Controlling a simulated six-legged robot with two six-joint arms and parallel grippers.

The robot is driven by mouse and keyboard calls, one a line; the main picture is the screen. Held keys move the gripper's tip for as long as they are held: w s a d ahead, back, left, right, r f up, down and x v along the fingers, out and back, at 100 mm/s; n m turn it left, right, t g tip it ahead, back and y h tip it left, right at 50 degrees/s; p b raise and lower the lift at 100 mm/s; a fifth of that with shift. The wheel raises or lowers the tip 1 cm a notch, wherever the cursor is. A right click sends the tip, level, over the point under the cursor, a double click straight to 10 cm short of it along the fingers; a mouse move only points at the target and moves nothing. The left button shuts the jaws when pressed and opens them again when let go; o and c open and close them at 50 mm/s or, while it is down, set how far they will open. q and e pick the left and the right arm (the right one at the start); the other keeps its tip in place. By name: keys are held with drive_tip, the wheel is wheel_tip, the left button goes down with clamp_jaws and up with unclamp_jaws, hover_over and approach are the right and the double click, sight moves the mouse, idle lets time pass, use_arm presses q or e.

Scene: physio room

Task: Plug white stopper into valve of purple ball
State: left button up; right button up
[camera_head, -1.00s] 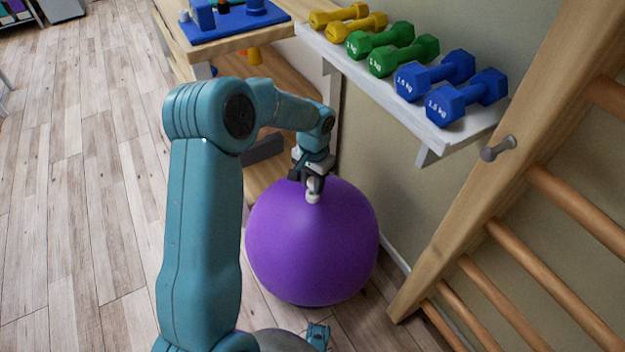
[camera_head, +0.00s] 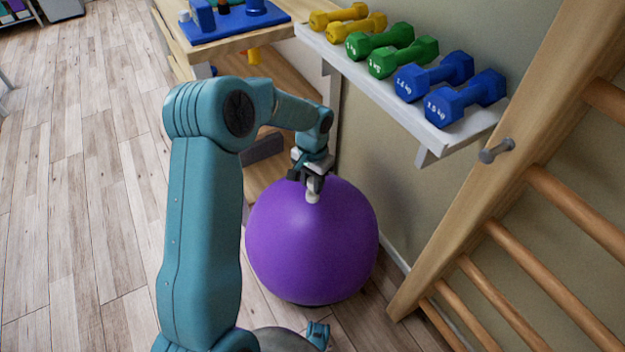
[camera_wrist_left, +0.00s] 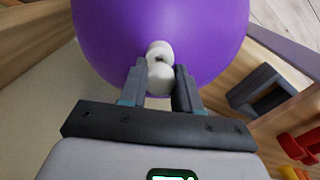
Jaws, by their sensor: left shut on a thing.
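The purple ball (camera_head: 312,250) rests on the floor beside the wall, below the dumbbell shelf. It also fills the top of the left wrist view (camera_wrist_left: 110,35). My left gripper (camera_head: 314,187) is at the upper part of the ball, shut on the white stopper (camera_head: 312,196). In the left wrist view the stopper (camera_wrist_left: 160,72) sits between the two dark fingertips, its far end against or just over the purple surface. The valve is hidden, and I cannot tell whether the stopper is in it.
A white wall shelf (camera_head: 376,75) with yellow, green and blue dumbbells (camera_head: 466,98) hangs right of my arm. Wooden wall bars (camera_head: 560,200) stand at the right. A wooden unit (camera_head: 226,42) with a blue tray stands behind. Wood floor at left is open.

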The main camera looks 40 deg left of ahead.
use_arm(q)
drive_tip(key=shift+f+b, duration=0.75)
drive_tip(key=shift+f, duration=0.35)
drive_tip(key=shift+s+d+f+b, duration=0.1)
drive_tip(key=shift+s+f+b, duration=0.2)
drive_tip(key=shift+f, duration=0.25)
idle(0.8)
drive_tip(key=o, duration=1.1)
drive_tip(key=shift+w, duration=0.1)
drive_tip(key=shift+o, duration=0.4)
drive_tip(key=shift+d+r, duration=0.1)
drive_tip(key=shift+w+r+p, duration=0.2)
drive_tip(key=shift+r+p, duration=0.75)
drive_tip(key=shift+p, duration=0.05)
drive_tip(key=shift+a+r+p, duration=0.2)
drive_tip(key=shift+r+p, duration=1.65)
drive_tip(key=shift+r, duration=0.75)
